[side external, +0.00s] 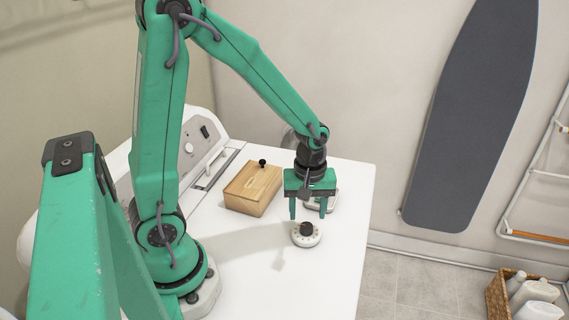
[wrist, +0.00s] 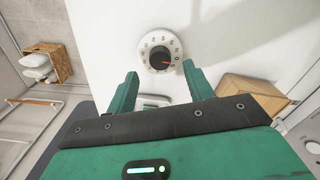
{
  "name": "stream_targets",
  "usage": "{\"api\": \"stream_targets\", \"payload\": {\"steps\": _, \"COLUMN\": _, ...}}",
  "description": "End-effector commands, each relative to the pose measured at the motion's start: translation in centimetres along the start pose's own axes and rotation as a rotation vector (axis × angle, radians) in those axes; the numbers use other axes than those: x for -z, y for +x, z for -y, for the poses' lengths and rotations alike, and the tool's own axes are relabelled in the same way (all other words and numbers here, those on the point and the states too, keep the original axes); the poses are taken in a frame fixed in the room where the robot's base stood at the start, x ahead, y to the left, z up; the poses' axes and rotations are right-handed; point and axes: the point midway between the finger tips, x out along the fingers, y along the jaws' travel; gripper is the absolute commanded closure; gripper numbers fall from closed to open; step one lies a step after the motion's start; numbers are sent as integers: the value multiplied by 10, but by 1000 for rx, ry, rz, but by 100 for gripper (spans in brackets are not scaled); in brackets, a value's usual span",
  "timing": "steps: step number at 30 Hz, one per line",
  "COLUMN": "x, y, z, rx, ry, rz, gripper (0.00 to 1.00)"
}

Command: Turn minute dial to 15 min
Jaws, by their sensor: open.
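The minute dial is a round white timer (side external: 306,236) with a black knob on top, sitting on the white top of the machine. In the wrist view the timer (wrist: 161,50) shows a ring of printed numbers too small to read surely. Its black knob (wrist: 160,58) has a red pointer mark toward the right. My gripper (side external: 308,215) is open, pointing down, with its fingers above the timer. In the wrist view my gripper's fingertips (wrist: 157,72) are to either side of and below the knob, apart from it and holding nothing.
A wooden box (side external: 253,187) with a small black knob stands left of my gripper. A white object (side external: 331,196), partly hidden, lies behind my gripper. The machine's control panel (side external: 202,145) is at the back left. The white top (side external: 335,270) is clear in front of the timer.

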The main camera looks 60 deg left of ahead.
Motion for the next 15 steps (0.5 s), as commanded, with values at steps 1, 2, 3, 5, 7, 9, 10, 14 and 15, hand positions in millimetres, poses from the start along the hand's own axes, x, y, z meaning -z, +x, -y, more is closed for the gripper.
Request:
{"api": "stream_targets", "payload": {"steps": 1, "x": 0, "y": 6, "z": 1, "rx": 3, "ry": 0, "rz": 1, "gripper": 48}}
{"api": "stream_targets", "payload": {"steps": 2, "x": 0, "y": 10, "z": 1, "rx": 4, "ry": 0, "rz": 2, "gripper": 48}}
{"api": "stream_targets", "payload": {"steps": 3, "x": 0, "y": 14, "z": 1, "rx": 3, "ry": 0, "rz": 2, "gripper": 48}}
{"api": "stream_targets", "payload": {"steps": 5, "x": 0, "y": 20, "z": 1, "rx": 3, "ry": 0, "rz": 2, "gripper": 48}}
{"api": "stream_targets", "payload": {"steps": 7, "x": 0, "y": 27, "z": 0, "rx": 2, "ry": 0, "rz": 1, "gripper": 48}}
{"api": "stream_targets", "payload": {"steps": 9, "x": 0, "y": 32, "z": 0, "rx": 2, "ry": 0, "rz": 1, "gripper": 48}}
{"api": "stream_targets", "payload": {"steps": 10, "x": 0, "y": 34, "z": 0, "rx": 1, "ry": 0, "rz": 1, "gripper": 48}}
{"api": "stream_targets", "payload": {"steps": 14, "x": 0, "y": 40, "z": 0, "rx": 0, "ry": 0, "rz": 0, "gripper": 48}}
{"api": "stream_targets", "payload": {"steps": 15, "x": 0, "y": 41, "z": 0, "rx": 0, "ry": 0, "rz": 0, "gripper": 48}}
